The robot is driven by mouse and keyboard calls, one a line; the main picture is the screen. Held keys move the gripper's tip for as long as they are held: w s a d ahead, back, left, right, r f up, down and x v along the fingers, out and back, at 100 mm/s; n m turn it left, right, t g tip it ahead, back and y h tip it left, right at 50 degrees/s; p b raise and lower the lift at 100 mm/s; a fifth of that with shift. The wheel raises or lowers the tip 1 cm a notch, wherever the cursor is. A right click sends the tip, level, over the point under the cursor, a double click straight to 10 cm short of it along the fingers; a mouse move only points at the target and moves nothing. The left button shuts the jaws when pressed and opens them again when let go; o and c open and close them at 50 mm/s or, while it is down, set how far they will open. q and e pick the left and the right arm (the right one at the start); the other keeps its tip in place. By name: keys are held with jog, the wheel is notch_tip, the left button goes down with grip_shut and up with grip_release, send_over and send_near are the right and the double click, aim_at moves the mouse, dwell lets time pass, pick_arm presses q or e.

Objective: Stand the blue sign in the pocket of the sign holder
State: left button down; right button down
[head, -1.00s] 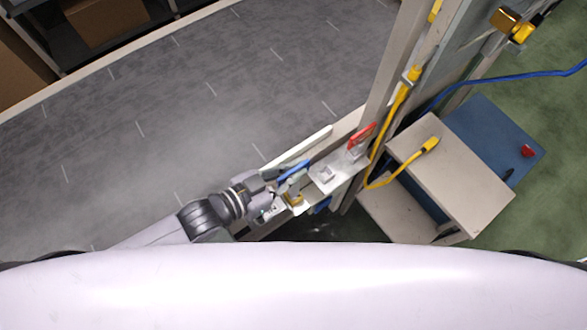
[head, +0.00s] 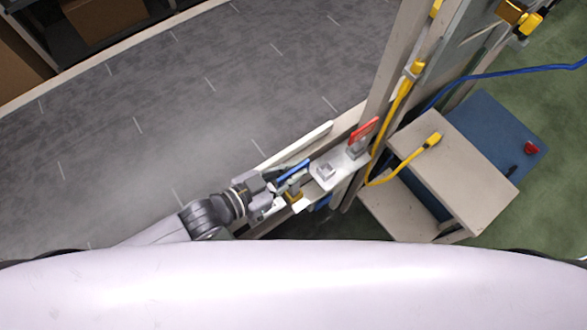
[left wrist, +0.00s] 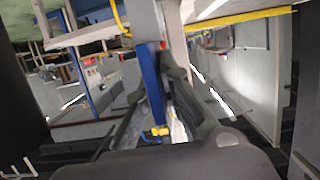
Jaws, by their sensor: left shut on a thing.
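The blue sign (head: 295,171) is a thin flat plate, seen nearly edge-on in the head view. My left gripper (head: 275,190) is shut on it, and the sign juts out beyond the fingers to the upper right. In the left wrist view the blue sign (left wrist: 152,85) stands as a long narrow strip between the dark fingers. A small grey block (head: 325,172), which looks like the sign holder, sits on the pale ledge just right of the sign. A gap seems to remain between them. Its pocket is too small to make out. My right gripper is not in view.
A beige step unit (head: 455,165) is at the right.

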pick_arm(q)
jog(key=shift+f+b, duration=0.6)
jog(key=shift+f, duration=0.45)
jog(key=c, duration=1.7)
grip_release()
jog(key=v, duration=1)
jog(key=shift+s+a+r, duration=0.1)
jog(key=shift+s+a, duration=0.1)
jog(key=shift+a, duration=0.1)
jog(key=shift+s+a+r, duration=0.3)
jog(key=shift+s+a, duration=0.05)
jog(key=shift+a, duration=0.15)
